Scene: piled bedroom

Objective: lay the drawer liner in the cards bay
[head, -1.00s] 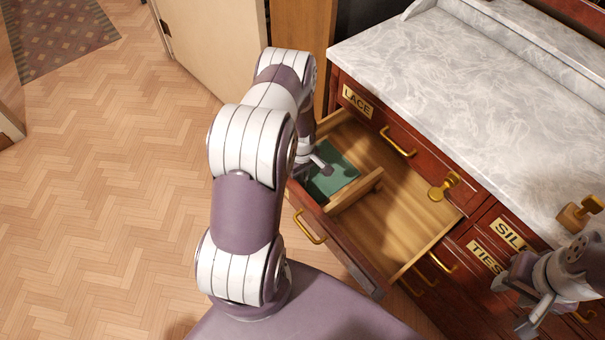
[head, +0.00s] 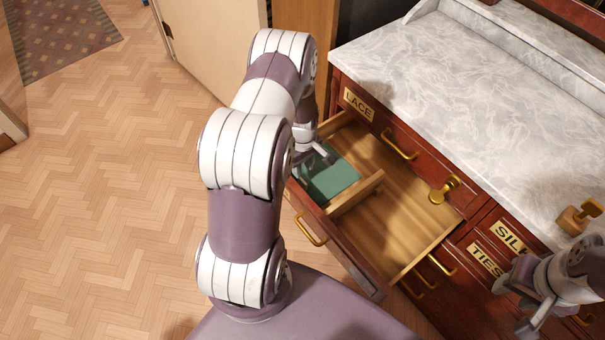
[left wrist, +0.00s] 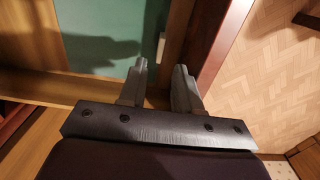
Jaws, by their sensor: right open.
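The drawer liner (head: 333,180) is a flat green sheet in the left compartment of the open drawer (head: 405,225). A wooden divider (head: 357,194) separates it from the empty, larger right compartment. My left gripper (head: 314,163) is over the liner's left side, by the drawer front. In the left wrist view the left fingers (left wrist: 160,78) are apart with nothing seen between them; the green liner (left wrist: 100,30) lies beyond, partly in shadow. Part of the liner is hidden by my arm. My right gripper (head: 514,309) is open and empty at the lower right, before the chest.
The marble top (head: 450,80) is mostly clear, with a brass-and-wood piece (head: 580,214) at its right. Drawers labelled LACE, SILK and TIES are closed. A pale door (head: 215,45) stands behind my left arm.

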